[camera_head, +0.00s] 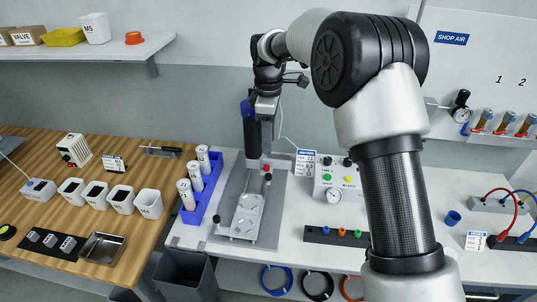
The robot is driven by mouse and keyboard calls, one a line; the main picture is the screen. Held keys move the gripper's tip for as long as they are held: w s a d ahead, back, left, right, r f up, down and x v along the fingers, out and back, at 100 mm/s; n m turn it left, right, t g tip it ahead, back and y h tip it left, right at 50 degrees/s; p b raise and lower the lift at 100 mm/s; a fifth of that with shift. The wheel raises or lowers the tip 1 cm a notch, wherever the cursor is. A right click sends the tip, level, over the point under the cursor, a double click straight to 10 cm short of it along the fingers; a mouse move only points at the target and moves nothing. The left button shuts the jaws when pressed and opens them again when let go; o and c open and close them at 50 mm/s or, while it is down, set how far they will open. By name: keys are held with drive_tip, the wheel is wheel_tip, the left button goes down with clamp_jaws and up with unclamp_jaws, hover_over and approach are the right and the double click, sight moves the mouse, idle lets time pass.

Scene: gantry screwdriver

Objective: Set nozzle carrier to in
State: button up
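The gantry screwdriver stands at the back of the white bench, with a dark upright body (252,136). A pale plate (247,214) with round recesses lies on its grey base, toward the front; I take this for the nozzle carrier, but cannot be sure. Small red and black knobs (267,172) stand just behind the plate. My arm reaches over from the right, and my gripper (266,103) points down at the upper part of the screwdriver, well above the plate. Its fingers are too small and overlapped to read, and contact is unclear.
A blue rack (203,190) with white cylinders stands left of the base. A control box (338,180) with coloured buttons and a dark strip (336,237) with coloured pieces are on the right. A wooden table (110,230) with white cups adjoins at left.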

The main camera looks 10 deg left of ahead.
drive_tip(key=shift+r, duration=2.2)
